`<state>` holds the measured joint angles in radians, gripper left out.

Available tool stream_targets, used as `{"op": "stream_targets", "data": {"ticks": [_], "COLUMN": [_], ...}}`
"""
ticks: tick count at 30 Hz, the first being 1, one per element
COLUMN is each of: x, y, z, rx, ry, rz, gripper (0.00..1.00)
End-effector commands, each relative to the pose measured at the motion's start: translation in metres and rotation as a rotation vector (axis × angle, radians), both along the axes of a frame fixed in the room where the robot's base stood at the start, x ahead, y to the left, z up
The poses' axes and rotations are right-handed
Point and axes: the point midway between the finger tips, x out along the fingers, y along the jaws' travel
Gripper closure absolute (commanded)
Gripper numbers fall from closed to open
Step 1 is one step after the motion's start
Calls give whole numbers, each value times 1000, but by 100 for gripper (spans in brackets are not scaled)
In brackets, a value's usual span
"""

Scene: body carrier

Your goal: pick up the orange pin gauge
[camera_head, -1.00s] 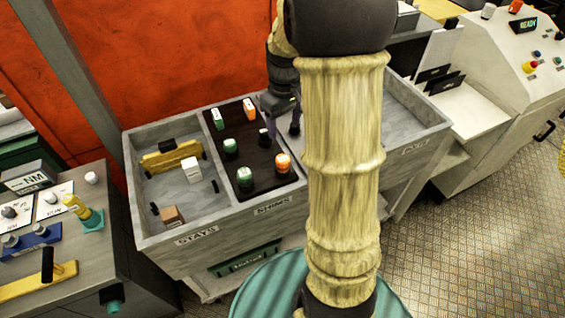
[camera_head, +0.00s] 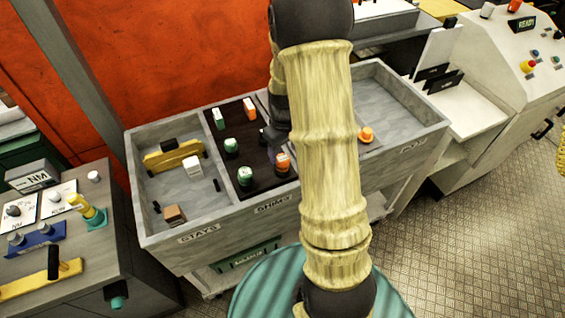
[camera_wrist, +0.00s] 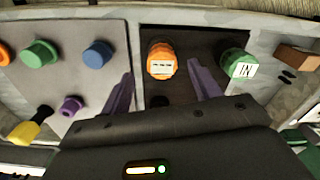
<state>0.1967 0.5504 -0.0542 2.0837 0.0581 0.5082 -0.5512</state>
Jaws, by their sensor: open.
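The orange pin gauge (camera_head: 283,164), a round capped piece with a pale label, stands at the near right of the dark tray in the head view. In the wrist view the orange pin gauge (camera_wrist: 161,62) lies ahead, between my two purple fingertips. My gripper (camera_wrist: 161,74) is open, with one finger at each side of it in the picture; I see no contact. In the head view my gripper (camera_head: 272,137) is just behind the gauge, partly hidden by my arm. A similar green gauge (camera_head: 244,176) is to its left; its label reads "IN" in the wrist view (camera_wrist: 238,65).
The dark tray (camera_head: 265,185) also holds another green piece (camera_head: 231,146), a white-green block (camera_head: 218,118) and an orange block (camera_head: 250,109). Another orange piece (camera_head: 366,134) is in the right compartment. The wrist view shows blue (camera_wrist: 98,53) and green (camera_wrist: 39,53) pieces in the neighbouring compartment.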

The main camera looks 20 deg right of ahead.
Motion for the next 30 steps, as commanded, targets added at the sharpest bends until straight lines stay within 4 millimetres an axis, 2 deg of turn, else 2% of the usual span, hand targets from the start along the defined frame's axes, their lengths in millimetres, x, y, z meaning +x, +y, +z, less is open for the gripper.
{"op": "stream_targets", "data": {"ticks": [5, 15, 30], "x": [0, 2, 2], "y": [2, 3, 3], "z": [-11, -48, -51], "rx": [1, 0, 0], "ry": [4, 3, 1], "rz": [0, 1, 0], "gripper": [38, 38, 38]}}
